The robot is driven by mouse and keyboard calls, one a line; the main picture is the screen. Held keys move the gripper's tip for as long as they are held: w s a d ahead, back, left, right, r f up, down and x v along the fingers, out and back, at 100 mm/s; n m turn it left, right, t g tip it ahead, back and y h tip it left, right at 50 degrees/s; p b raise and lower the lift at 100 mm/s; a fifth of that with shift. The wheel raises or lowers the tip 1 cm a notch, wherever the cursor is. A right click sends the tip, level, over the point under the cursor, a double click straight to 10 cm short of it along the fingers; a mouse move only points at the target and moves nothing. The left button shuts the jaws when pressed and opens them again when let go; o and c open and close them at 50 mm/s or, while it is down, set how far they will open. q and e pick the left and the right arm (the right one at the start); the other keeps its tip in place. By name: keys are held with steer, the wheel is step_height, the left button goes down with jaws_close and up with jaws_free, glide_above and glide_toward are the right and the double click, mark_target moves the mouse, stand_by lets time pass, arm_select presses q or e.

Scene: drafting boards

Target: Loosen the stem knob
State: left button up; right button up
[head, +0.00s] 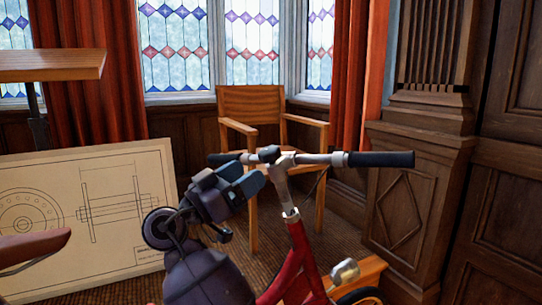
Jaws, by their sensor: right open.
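A red bicycle (297,262) stands in front of me. Its silver stem (284,192) rises to a handlebar (320,158) with dark grips. A small dark part (268,154) sits at the middle of the bar; I cannot tell if it is the stem knob, which may be hidden behind my gripper. My right gripper (250,178) is open, with bluish fingers just left of the stem and below the bar. I cannot tell whether they touch anything. My left gripper is not in view.
A wooden armchair (250,105) stands behind the handlebar. A large drawing board (98,258) leans at the left, below a wooden top (52,66). A brown saddle-like shape (32,249) is at the left edge. Carved wood panelling (415,185) stands at the right.

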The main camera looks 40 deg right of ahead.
mark_target(262, 162)
steer(key=x, duration=0.5)
steer(key=shift+d+r, duration=0.15)
steer(key=shift+d, duration=0.1)
steer(key=shift+p+x, duration=0.3)
steer(key=shift+x, duration=0.5)
steer(key=c, duration=0.9)
steer(key=n+t, duration=0.2)
steer(key=t, duration=0.1)
steer(key=n+t+y+p, duration=0.1)
steer(key=n+t, duration=0.2)
steer(key=t, duration=0.1)
steer(key=shift+s+r, duration=0.15)
steer(key=shift+s, duration=0.05)
steer(key=n+t+y+p, duration=0.1)
steer(key=n+t, duration=0.1)
steer(key=shift+w+t, duration=0.1)
steer(key=shift+t, duration=0.3)
